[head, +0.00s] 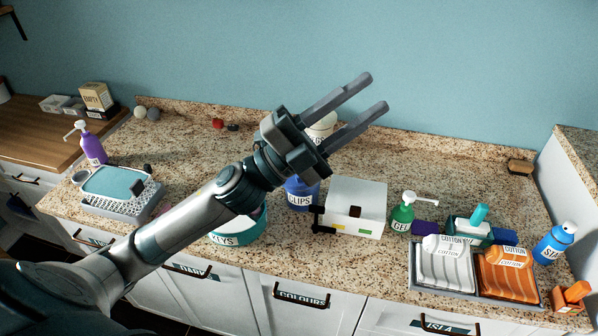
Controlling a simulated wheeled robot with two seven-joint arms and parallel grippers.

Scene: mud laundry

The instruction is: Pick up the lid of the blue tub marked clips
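The blue tub (302,196) marked clips stands on the granite counter, left of a white box. Its upper part and any lid on it are hidden behind my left gripper and wrist. My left gripper (377,93) is open, with its two fingers apart and nothing between them. It is above and behind the tub in the picture, pointing up and right. My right gripper is not in view.
A teal tub (240,232) marked keys is partly covered by my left arm. Close right of the blue tub are the white box (358,205) and green pump bottle (402,213). The back right counter is mostly clear.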

